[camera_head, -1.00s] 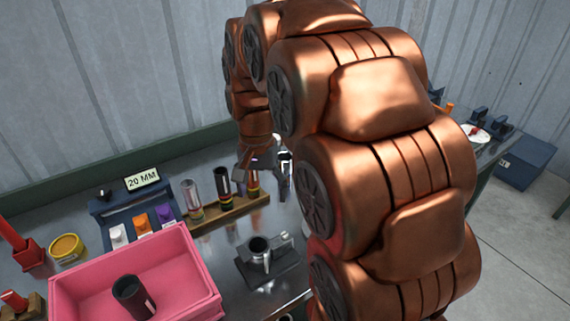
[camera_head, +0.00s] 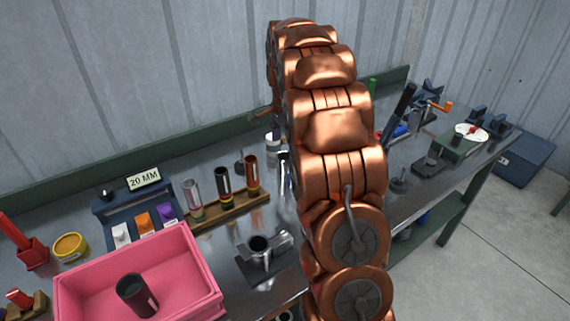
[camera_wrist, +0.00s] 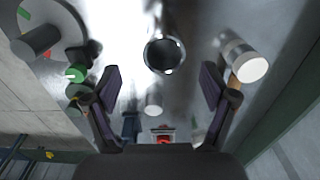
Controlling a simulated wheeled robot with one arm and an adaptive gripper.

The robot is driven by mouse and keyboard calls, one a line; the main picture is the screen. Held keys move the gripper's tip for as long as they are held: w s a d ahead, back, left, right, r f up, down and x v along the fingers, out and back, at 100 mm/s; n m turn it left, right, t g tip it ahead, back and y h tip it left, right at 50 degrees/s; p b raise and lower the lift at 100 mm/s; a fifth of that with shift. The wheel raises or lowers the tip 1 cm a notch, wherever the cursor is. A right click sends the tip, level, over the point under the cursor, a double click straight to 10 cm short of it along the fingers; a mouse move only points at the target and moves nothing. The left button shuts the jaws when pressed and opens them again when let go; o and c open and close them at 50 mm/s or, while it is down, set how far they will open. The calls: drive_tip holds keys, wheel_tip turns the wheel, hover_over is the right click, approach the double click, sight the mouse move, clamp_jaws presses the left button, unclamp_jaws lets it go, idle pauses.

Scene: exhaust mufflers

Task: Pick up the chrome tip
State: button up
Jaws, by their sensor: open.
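An upright shiny metal tube (camera_wrist: 165,55), seen end-on with a dark round opening, stands on the bench in the wrist view. It looks like the chrome tip. My gripper (camera_wrist: 162,80) is open, with one dark finger on either side of the picture below the tube. The fingers do not touch it, and nothing is between them. In the head view a chrome tube (camera_head: 283,166) shows at the left edge of my arm, mostly hidden; I cannot tell whether it is the same one. My gripper is hidden behind my arm there.
A wooden rack (camera_head: 232,209) holds silver, black and copper tubes. A metal fixture (camera_head: 268,262) stands in front of it. A pink bin (camera_head: 196,268) holds a dark tube. In the wrist view, a white-topped cylinder (camera_wrist: 247,65) stands right of the tube and a grey disc (camera_wrist: 60,18) lies upper left.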

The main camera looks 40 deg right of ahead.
sight(285, 155)
drive_tip(key=shift+w+f+p, duration=0.2)
drive_tip(key=shift+f+p, duration=1.25)
drive_tip(key=shift+f, duration=2.1)
drive_tip(key=shift+d, duration=0.1)
drive_tip(key=shift+c, duration=0.3)
drive_tip(key=c, duration=1.1)
drive_tip(key=shift+r, duration=0.1)
